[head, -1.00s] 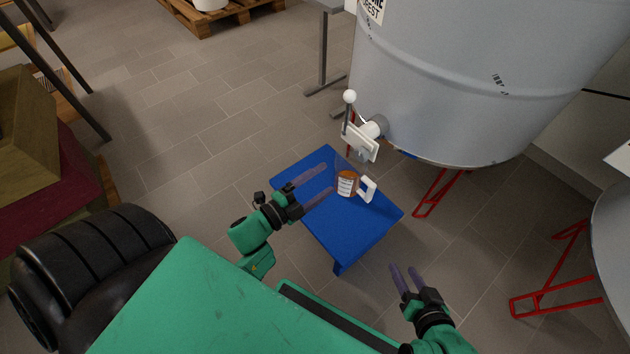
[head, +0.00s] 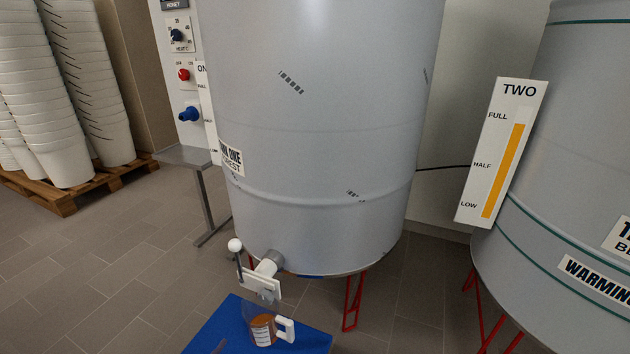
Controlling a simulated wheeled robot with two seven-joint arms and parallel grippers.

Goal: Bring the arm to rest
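A clear jug (head: 263,331) with a white handle, a printed label and amber contents stands upright on the blue stand (head: 308,341). It is below the tap (head: 264,277) of the grey tank one (head: 320,130). The tap's lever with a white ball (head: 235,246) points up. What looks like a fingertip of my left gripper (head: 219,346) shows at the bottom edge, left of the jug and apart from it. The rest of that gripper is out of the picture. My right gripper is not in view.
Tank two (head: 580,190) with its level gauge (head: 501,153) stands at the right. Red legs (head: 353,302) support tank one. White buckets (head: 60,100) stand on a pallet (head: 70,190) at the left. A control panel (head: 183,75) is behind. Floor at the left is clear.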

